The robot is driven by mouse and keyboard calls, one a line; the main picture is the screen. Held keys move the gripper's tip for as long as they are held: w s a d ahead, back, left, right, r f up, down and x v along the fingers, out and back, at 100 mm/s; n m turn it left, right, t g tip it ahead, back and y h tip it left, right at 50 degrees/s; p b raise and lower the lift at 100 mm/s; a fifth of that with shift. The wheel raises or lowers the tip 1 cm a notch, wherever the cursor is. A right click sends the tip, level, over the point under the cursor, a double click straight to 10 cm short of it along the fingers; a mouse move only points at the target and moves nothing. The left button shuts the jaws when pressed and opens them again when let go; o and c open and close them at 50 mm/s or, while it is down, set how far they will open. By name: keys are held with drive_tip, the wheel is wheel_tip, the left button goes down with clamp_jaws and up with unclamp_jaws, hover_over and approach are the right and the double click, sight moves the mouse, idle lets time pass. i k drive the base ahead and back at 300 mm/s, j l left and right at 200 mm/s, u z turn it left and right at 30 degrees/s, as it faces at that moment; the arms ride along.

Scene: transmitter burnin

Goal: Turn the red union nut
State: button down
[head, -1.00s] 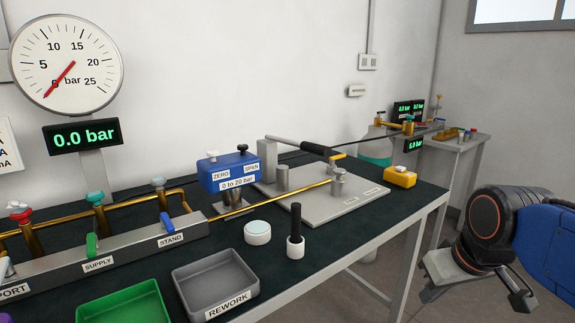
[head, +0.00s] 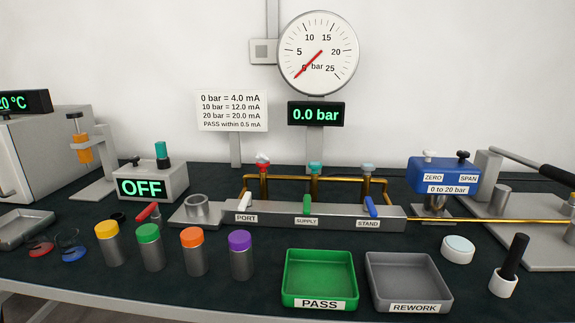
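A small red part (head: 263,160) with a pale top sits on the brass riser above the PORT label of the grey manifold (head: 290,217). It looks like the red union nut, but it is too small to see its details. A teal part (head: 315,167) and a pale blue-grey part (head: 368,168) top the risers by SUPPLY and STAND. My gripper is not in view in the head view now.
A green PASS tray (head: 285,278) and grey REWORK tray (head: 372,285) stand in front of the manifold. Several colour-capped cylinders (head: 195,258) stand to the left. A blue transmitter (head: 445,172) is at right. The gauge display (head: 318,115) reads 0.0 bar.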

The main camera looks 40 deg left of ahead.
sight(262, 164)
drive_tip(key=u, duration=1.1)
